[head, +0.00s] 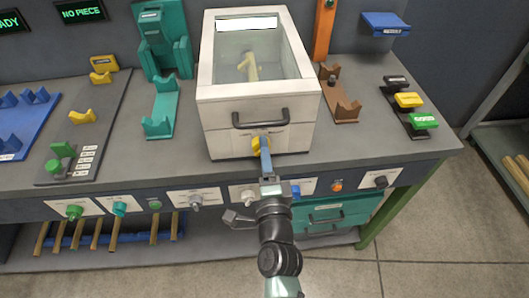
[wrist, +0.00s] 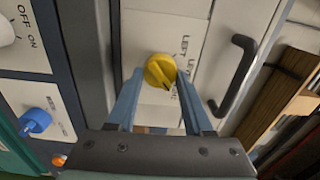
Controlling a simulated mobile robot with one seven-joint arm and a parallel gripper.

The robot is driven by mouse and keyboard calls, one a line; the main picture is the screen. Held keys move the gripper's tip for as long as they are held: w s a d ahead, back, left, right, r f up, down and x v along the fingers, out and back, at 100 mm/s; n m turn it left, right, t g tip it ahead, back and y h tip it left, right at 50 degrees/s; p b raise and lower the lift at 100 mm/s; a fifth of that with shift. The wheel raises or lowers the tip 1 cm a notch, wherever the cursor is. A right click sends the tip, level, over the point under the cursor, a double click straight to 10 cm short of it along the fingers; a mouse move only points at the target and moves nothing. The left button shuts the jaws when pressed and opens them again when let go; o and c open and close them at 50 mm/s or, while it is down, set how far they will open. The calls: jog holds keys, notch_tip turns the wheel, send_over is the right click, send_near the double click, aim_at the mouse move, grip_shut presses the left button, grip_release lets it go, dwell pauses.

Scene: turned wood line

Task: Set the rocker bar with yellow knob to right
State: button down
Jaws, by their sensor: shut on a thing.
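In the wrist view the knob (wrist: 158,69) is round with a raised grip and a dark mark. Lettering beside it includes LEFT; a second label is partly covered. My gripper (head: 263,152) reaches the knob from the front. Its blue fingers (wrist: 158,78) are shut on the knob, one on each side. The fingers hide part of the knob, and I cannot tell its exact setting.
The black handle (head: 274,118) is close above the knob. Below the bench edge is a row of other knobs, including a blue one (wrist: 35,120) and a grey one (head: 195,199). Teal (head: 161,112) and brown (head: 340,96) holders flank the box.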

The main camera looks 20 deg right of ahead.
dwell(0.3)
jog(key=shift+c, duration=1.5)
grip_release()
jog(key=b+v, duration=0.2)
jog(key=v, duration=1.1)
